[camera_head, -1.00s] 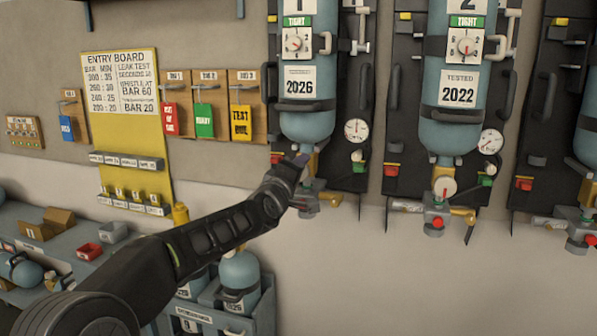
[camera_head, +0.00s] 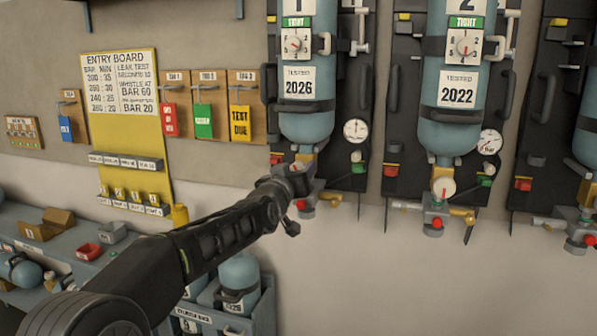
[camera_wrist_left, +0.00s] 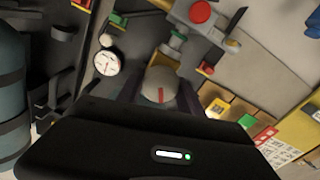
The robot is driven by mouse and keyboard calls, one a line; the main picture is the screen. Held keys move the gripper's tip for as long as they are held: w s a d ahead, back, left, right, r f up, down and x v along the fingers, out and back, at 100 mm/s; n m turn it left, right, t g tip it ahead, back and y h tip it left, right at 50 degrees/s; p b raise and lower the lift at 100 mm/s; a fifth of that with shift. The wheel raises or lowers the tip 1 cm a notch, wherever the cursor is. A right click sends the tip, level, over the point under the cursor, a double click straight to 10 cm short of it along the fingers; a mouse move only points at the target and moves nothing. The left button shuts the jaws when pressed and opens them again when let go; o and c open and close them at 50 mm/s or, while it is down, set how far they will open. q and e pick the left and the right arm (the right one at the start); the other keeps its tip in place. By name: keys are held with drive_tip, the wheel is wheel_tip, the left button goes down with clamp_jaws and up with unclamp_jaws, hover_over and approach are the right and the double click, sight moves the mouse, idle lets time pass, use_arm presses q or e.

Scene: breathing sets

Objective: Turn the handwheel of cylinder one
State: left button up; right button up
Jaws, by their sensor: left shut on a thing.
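Cylinder one (camera_head: 307,128) is a blue upright bottle marked 1 and 2026, strapped to a dark backplate. Its valve is at the bottom, with a red button (camera_head: 301,204) below. My left gripper (camera_head: 301,171) is at this valve and largely hides the handwheel in the head view. In the left wrist view, the handwheel (camera_wrist_left: 160,86) is a pale round knob with a red line. It sits between my left gripper's dark fingers (camera_wrist_left: 159,92), which are shut on it. My right gripper is in neither view.
Cylinder one's gauge (camera_head: 356,131) is to the right of its valve. Cylinder two (camera_head: 452,130) hangs further right, with its own pale handwheel (camera_head: 443,187). A yellow entry board (camera_head: 135,130) and hanging tags are on the left wall. A low bench with bottles stands below left.

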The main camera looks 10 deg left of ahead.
use_arm(q)
drive_tip(key=m, duration=0.3)
drive_tip(key=shift+d+f+m+b, duration=0.1)
drive_tip(key=shift+f+m+b, duration=0.1)
drive_tip(key=shift+m+b, duration=0.2)
drive_tip(key=m+b, duration=0.1)
drive_tip(key=m, duration=0.1)
drive_tip(key=shift+f+m, duration=0.1)
drive_tip(key=shift+m, duration=0.3)
drive_tip(key=m+b, duration=0.2)
drive_tip(key=m, duration=0.1)
drive_tip(key=shift+f+m, duration=0.1)
drive_tip(key=shift+m, duration=0.2)
drive_tip(key=m+b, duration=0.2)
drive_tip(key=m, duration=0.1)
drive_tip(key=shift+m, duration=0.3)
drive_tip(key=m+b, duration=0.1)
drive_tip(key=m, duration=0.2)
drive_tip(key=shift+m, duration=0.3)
drive_tip(key=m, duration=0.5)
drive_tip(key=shift+b, duration=0.35)
drive_tip(key=m, duration=1.4)
drive_tip(key=shift+m, duration=0.4)
drive_tip(key=m, duration=0.4)
drive_tip(key=shift+m+p, duration=0.3)
drive_tip(key=shift+m, duration=0.1)
